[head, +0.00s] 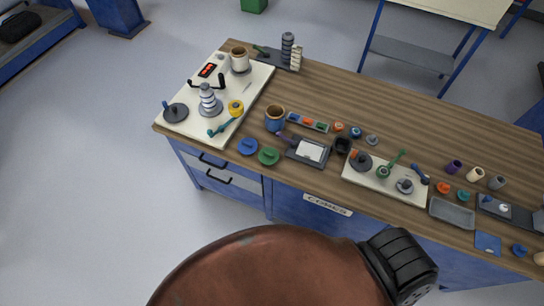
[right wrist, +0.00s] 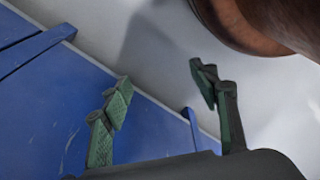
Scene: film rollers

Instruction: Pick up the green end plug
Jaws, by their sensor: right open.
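A green round plug-like piece (head: 268,156) with a small knob lies on the wooden bench top near its front edge, left of the middle in the head view. A similar blue piece (head: 248,147) lies just left of it. My right gripper (right wrist: 160,90) shows only in the right wrist view. Its two green-padded fingers are apart with nothing between them. It is beside a blue panel, over the grey floor, and the green piece is not in that view. My left gripper is in neither view.
A white board (head: 222,90) with rollers is at the left, and another white board (head: 360,176) carries parts at the right. The rear middle bench is clear.

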